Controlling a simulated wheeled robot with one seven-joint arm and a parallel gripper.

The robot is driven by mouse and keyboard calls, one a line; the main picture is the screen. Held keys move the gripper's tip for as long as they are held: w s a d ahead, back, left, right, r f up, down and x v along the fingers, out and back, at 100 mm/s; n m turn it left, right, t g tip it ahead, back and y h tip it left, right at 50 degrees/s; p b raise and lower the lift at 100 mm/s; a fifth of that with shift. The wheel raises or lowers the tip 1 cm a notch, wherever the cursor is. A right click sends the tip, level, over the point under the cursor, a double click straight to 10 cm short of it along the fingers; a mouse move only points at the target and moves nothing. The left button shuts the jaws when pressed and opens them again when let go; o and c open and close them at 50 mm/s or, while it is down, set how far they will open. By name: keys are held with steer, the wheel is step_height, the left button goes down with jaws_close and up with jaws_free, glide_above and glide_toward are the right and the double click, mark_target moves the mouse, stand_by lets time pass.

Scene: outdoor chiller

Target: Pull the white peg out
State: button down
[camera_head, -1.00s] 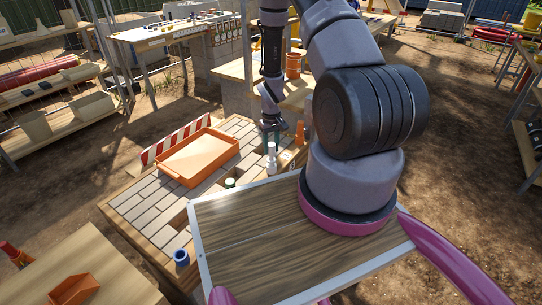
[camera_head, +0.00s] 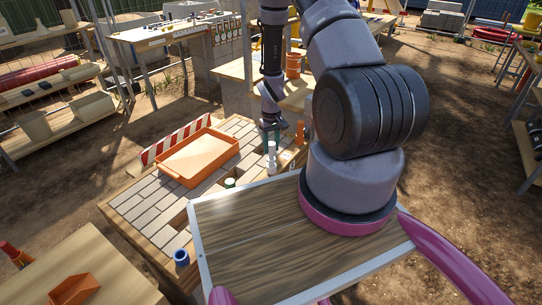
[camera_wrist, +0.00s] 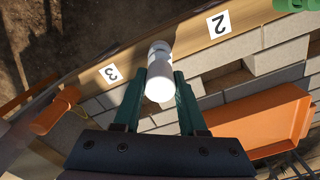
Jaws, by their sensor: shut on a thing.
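The white peg (camera_wrist: 159,75) is between the two green fingers of my gripper (camera_wrist: 158,100) in the wrist view, and the fingers are shut on it. In the head view the white peg (camera_head: 272,155) stands roughly upright at the far right part of the brick-topped table (camera_head: 140,203), with my gripper (camera_head: 271,138) at its upper part. The wrist view shows the peg beside the wooden edge strip, between the labels 3 (camera_wrist: 111,73) and 2 (camera_wrist: 218,25). Whether its lower end is still in a hole cannot be told.
An orange tray (camera_head: 203,153) lies on the bricks, left of the peg. An orange peg (camera_head: 300,130) stands close to its right. A green peg (camera_head: 230,183) and a blue peg (camera_head: 181,257) are nearer. A red-white striped board (camera_head: 175,140) edges the far left.

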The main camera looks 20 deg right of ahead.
steer(key=shift+r, duration=3.05)
steer(key=c, duration=1.1)
jaws_free()
jaws_close()
